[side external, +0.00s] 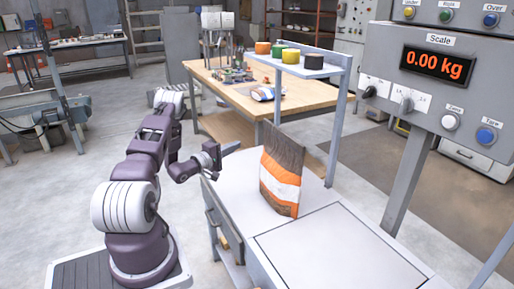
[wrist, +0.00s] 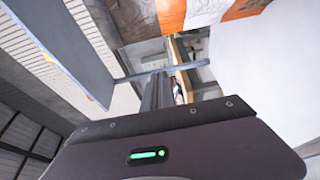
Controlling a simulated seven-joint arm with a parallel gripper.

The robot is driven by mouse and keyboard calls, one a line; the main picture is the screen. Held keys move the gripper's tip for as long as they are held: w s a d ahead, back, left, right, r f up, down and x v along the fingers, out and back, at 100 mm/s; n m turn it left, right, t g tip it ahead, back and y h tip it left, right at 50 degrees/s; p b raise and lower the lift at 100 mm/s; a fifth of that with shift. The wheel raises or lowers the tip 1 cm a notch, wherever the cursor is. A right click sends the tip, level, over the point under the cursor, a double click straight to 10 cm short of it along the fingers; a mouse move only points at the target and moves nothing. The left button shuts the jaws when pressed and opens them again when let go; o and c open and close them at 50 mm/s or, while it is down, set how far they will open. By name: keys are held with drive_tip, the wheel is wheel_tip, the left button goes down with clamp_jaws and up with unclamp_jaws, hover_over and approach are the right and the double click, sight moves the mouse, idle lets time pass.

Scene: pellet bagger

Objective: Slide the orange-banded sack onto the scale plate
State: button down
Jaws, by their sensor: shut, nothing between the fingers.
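The orange-banded sack (side external: 281,172) stands upright, leaning slightly, on the white bench top behind the scale plate. It is brown with orange and white bands, and part of it shows at the top of the wrist view (wrist: 190,14). The scale plate (side external: 325,250) is a flat pale square at the front of the bench, with nothing on it. My gripper (side external: 234,147) is to the left of the sack, above the bench edge, with a visible gap between them. Its fingers are shut and empty; they also show in the wrist view (wrist: 158,90).
The scale display (side external: 437,65) reads 0.00 kg on a grey panel at the right. A wooden table (side external: 240,95) is farther back. The bench between sack and plate is clear.

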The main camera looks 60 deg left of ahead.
drive_tip(key=w+f, duration=0.2)
drive_tip(key=w, duration=0.7)
drive_tip(key=shift+w+d, duration=0.25)
drive_tip(key=shift+d, duration=0.1)
drive_tip(key=shift+d+f, duration=0.1)
drive_tip(key=d, duration=3.2)
drive_tip(key=shift+d, duration=0.15)
